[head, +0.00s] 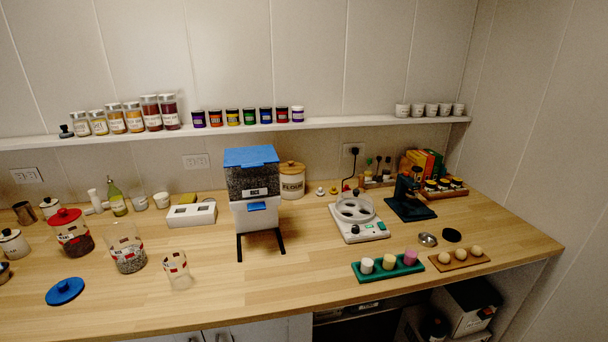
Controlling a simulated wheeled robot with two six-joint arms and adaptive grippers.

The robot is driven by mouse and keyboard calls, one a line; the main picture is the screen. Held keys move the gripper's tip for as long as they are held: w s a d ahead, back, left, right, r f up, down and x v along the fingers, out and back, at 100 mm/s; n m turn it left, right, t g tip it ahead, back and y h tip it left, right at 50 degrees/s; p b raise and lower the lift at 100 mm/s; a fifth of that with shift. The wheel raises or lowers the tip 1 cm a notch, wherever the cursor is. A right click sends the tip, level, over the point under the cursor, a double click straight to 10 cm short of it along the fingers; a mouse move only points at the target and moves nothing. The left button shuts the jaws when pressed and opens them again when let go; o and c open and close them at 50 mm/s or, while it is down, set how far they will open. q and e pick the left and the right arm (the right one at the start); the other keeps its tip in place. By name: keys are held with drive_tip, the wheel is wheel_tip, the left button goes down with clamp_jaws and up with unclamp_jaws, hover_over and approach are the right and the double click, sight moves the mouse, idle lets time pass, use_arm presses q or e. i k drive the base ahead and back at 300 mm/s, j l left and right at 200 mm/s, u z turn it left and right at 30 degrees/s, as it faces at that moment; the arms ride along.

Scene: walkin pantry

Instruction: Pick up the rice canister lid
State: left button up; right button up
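A round blue lid (65,291) with a knob lies flat on the wooden counter at the front left. To its right stands an open clear canister (127,254) with a red-and-white label and dark contents in its lower part. Behind the blue lid, a similar clear canister (74,240) with dark contents wears a red lid (65,217). The label words are too small to read, so I cannot tell which canister is the rice one. Neither of my grippers is in view.
A clear cup (177,271) stands right of the open canister. A blue-topped dispenser (251,180) stands mid-counter on black legs. A green tray (388,266) sits front right. The counter is clear between the blue lid and its front edge.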

sight(66, 290)
drive_tip(key=u, duration=1.7)
drive_tip(key=i+j, duration=0.1)
drive_tip(key=j, duration=0.2)
drive_tip(key=i+j, duration=0.15)
drive_tip(key=j, duration=0.15)
drive_tip(key=i+j+z, duration=0.1)
drive_tip(key=j, duration=0.15)
